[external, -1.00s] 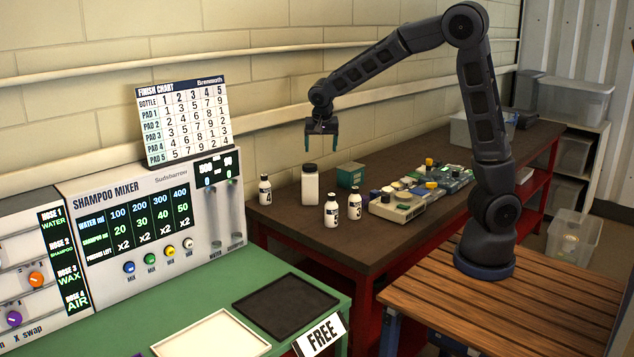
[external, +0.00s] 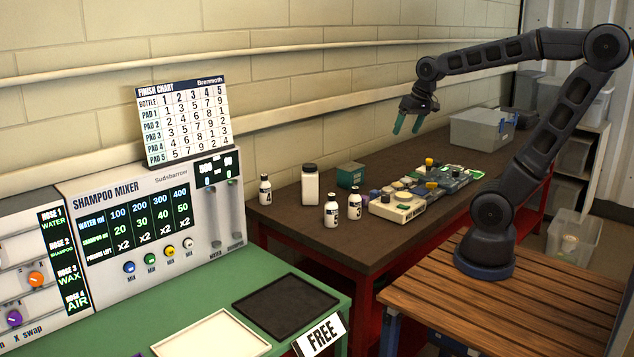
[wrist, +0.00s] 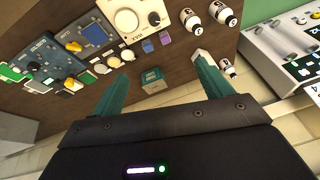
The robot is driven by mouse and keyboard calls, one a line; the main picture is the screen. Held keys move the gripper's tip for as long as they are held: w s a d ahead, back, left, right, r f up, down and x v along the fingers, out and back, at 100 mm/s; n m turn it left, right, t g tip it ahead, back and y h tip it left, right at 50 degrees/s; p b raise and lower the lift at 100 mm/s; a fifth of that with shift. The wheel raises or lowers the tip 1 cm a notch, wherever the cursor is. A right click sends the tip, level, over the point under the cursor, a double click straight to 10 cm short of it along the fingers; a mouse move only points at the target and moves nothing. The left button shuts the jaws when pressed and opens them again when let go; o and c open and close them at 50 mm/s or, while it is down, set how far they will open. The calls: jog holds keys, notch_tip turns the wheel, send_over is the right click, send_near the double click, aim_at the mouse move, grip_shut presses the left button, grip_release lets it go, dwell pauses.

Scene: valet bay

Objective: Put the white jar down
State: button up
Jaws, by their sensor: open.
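The white jar (external: 310,187) with a dark lid stands upright on the dark brown bench (external: 290,220), near its left end, between a small white bottle and a teal box. My gripper (external: 408,124) is open and empty, raised above the bench well to the right of the jar and apart from it. In the wrist view its two teal fingers (wrist: 160,68) are spread with nothing between them in grasp. A pale patch by the right fingertip there may be the jar, mostly hidden by the finger.
Small white bottles (external: 265,190) (external: 331,211) (external: 355,204) stand around the jar. A teal box (external: 350,175) and several pad devices (external: 398,206) lie to its right. A grey bin (external: 478,130) is at the bench's far end. The green counter (external: 205,288) holds two trays.

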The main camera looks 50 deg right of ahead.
jog(key=s+f+n, duration=0.1)
jog(key=s+n, duration=0.1)
jog(key=s, duration=0.7)
jog(key=shift+d+t+h, duration=0.2)
jog(key=shift+t+h, duration=0.2)
